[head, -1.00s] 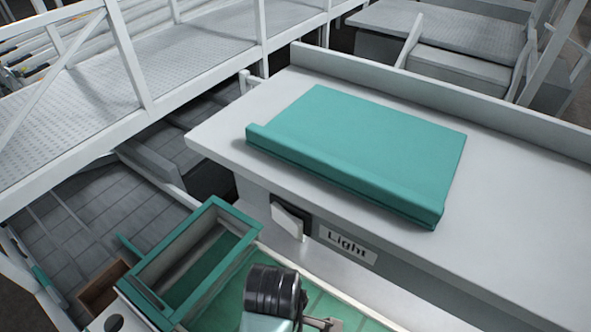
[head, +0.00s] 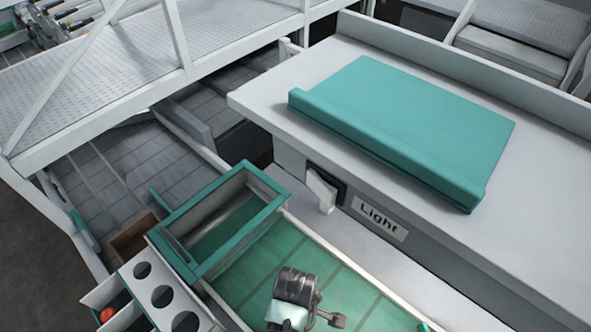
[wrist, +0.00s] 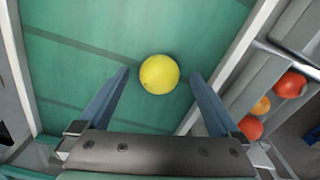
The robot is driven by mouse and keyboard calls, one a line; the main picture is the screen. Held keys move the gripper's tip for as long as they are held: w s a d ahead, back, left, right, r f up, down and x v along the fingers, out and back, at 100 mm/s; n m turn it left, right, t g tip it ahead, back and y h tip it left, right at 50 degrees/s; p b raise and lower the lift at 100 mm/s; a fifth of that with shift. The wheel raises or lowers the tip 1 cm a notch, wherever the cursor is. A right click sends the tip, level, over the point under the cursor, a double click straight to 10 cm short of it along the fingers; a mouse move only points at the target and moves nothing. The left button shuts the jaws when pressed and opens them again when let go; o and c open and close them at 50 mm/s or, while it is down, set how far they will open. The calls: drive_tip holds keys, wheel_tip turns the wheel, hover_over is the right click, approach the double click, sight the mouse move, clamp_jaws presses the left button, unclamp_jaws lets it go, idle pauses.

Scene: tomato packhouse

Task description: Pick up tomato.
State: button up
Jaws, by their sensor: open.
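A round yellow tomato (wrist: 159,74) lies on the green tray floor in the wrist view. My gripper (wrist: 159,72) is open, with its blue-grey fingers to the left and right of the tomato and gaps on both sides. The fingers hold nothing. In the head view the end of my arm is over the green-floored tray (head: 352,296), and the yellow tomato is not visible there. Several red and orange tomatoes (wrist: 292,84) are at the right of the wrist view, beyond the tray's pale edge.
A green-rimmed bin (head: 265,178) stands at the tray's far left end. A white rack with round holes (head: 145,290) is at lower left, with a red tomato (head: 107,314) beside it. A grey counter (head: 530,215) labelled "Light" carries a teal pad (head: 420,120).

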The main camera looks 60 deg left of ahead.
drive_tip(key=shift+f, duration=0.45)
drive_tip(key=c, duration=1)
drive_tip(key=shift+r, duration=0.1)
